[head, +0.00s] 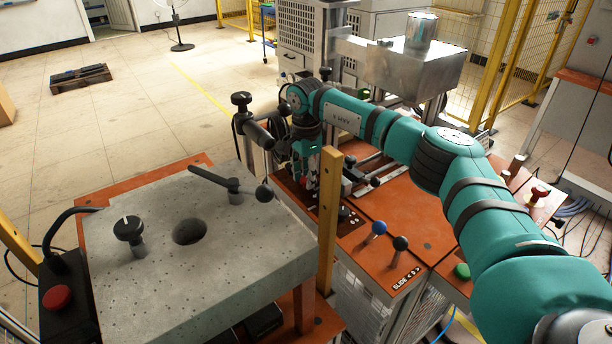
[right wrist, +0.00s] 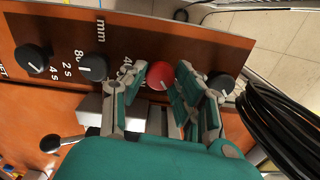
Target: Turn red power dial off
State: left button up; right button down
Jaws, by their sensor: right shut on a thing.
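The red power dial (right wrist: 161,74) is on the orange panel in the right wrist view, with a pale mark on its face. My right gripper (right wrist: 160,83) has one finger on each side of the dial and is shut on it. In the head view my right gripper (head: 304,174) points down at the far left part of the orange machine top, and I cannot make out the dial there. My left gripper is in neither view.
Black dials (right wrist: 92,67) sit left of the red one, and another black dial (right wrist: 221,84) sits close to its right. Black cables (right wrist: 280,115) hang beyond.

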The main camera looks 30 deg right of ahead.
jog(key=shift+w+r+n, duration=0.1)
jog(key=shift+r+n, duration=0.05)
jog(key=shift+n, duration=0.45)
jog(key=c, duration=1.2)
grip_release()
jog(key=shift+c, duration=0.2)
notch_tip(320, 180, up, 7)
jog(key=shift+r, duration=0.2)
